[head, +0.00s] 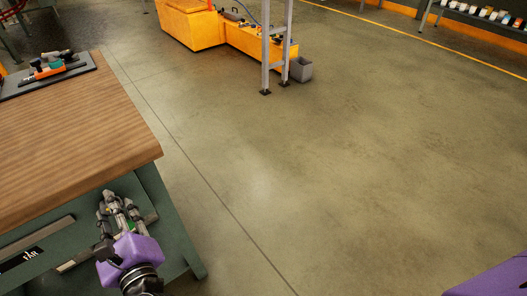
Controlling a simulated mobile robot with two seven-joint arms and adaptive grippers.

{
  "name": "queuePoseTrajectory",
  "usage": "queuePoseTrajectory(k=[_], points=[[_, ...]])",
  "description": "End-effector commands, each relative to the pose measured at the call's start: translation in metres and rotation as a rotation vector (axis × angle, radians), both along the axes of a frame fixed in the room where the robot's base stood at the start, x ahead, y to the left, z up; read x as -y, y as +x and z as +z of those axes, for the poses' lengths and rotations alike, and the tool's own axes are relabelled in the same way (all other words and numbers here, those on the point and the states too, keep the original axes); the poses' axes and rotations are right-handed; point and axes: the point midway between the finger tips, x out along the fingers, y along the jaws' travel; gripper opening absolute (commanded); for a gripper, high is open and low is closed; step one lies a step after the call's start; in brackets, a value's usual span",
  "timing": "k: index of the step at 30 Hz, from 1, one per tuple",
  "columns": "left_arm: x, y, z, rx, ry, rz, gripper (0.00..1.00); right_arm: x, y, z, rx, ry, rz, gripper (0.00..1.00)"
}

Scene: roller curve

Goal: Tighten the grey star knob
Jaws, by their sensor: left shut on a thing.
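My left gripper (113,200), with its purple wrist housing below it, is at the green side of the workbench (75,120), just under the wooden top. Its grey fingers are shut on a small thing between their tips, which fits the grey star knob. The fingers hide nearly all of the knob, so its shape and how far it is turned cannot be made out. A purple part of my right arm shows at the bottom right corner, but my right gripper is out of view.
A dark mat (75,80) with an orange and black tool (52,68) lies on the bench top. An orange unit (190,25) with a grey metal frame and a grey bin (301,70) stands at the back. The floor (340,170) right of the bench is clear.

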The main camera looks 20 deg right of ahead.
Motion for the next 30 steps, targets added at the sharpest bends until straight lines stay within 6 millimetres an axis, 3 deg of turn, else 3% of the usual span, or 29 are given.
queuePoseTrajectory(k=[11, 30], points=[[-0.005, -0.001, 0.002, -0.064, 0.197, 0.011, 0.04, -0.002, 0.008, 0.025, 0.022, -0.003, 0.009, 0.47], [-0.006, -0.002, 0.006, -0.232, 0.779, 0.015, 0.04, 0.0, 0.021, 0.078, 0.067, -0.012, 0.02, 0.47]])
